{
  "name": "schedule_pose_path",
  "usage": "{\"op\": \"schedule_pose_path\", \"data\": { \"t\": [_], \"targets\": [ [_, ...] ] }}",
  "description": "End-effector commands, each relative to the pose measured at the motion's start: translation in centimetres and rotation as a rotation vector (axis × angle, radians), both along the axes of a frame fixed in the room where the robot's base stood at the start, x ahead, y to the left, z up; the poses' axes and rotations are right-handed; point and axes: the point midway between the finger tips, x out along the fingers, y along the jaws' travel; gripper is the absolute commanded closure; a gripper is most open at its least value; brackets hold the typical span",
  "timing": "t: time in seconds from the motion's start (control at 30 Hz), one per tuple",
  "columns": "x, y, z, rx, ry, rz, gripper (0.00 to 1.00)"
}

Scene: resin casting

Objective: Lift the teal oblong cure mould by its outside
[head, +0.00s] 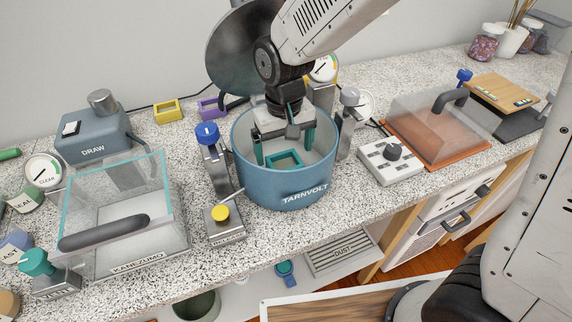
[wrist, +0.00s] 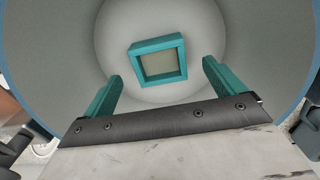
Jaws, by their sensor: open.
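The teal oblong cure mould (head: 284,159) lies inside the blue round pot marked TARNVOLT (head: 285,189). In the wrist view the mould (wrist: 142,48) is a teal rectangular frame with a pale grey-beige inside, resting on the pot's light floor. It sits slightly turned, ahead of the fingers. My gripper (head: 285,150) reaches down into the pot with its teal fingers spread. In the wrist view the fingers of my gripper (wrist: 161,80) are apart, with nothing between them, and do not touch the mould. The gap between the fingertips looks wider than the mould.
The pot's wall (wrist: 308,95) surrounds my gripper closely. Its dark round lid (head: 226,55) stands raised behind. Clamp posts with a blue knob (head: 207,132) and a grey knob (head: 349,97) flank the pot. A glass-lidded box (head: 118,205) is left; a control box (head: 390,160) is right.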

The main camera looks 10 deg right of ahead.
Motion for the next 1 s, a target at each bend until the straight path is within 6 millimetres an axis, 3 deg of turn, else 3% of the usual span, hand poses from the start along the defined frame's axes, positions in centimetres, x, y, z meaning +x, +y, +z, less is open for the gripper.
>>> {"op": "schedule_pose_path", "data": {
  "t": [0.3, 0.6, 0.63, 0.8, 1.0],
  "targets": [
    [0.4, 0.0, -4.4, -0.001, 0.002, 0.000, 0.05],
    [0.4, 0.0, -5.0, 0.000, -0.001, 0.000, 0.05],
    [0.4, 0.0, -5.0, 0.000, -0.001, 0.000, 0.08],
    [0.4, 0.0, -5.0, 0.000, -0.001, 0.000, 0.56],
    [0.4, 0.0, -5.0, 0.000, -0.001, 0.000, 0.56]
  ]
}}
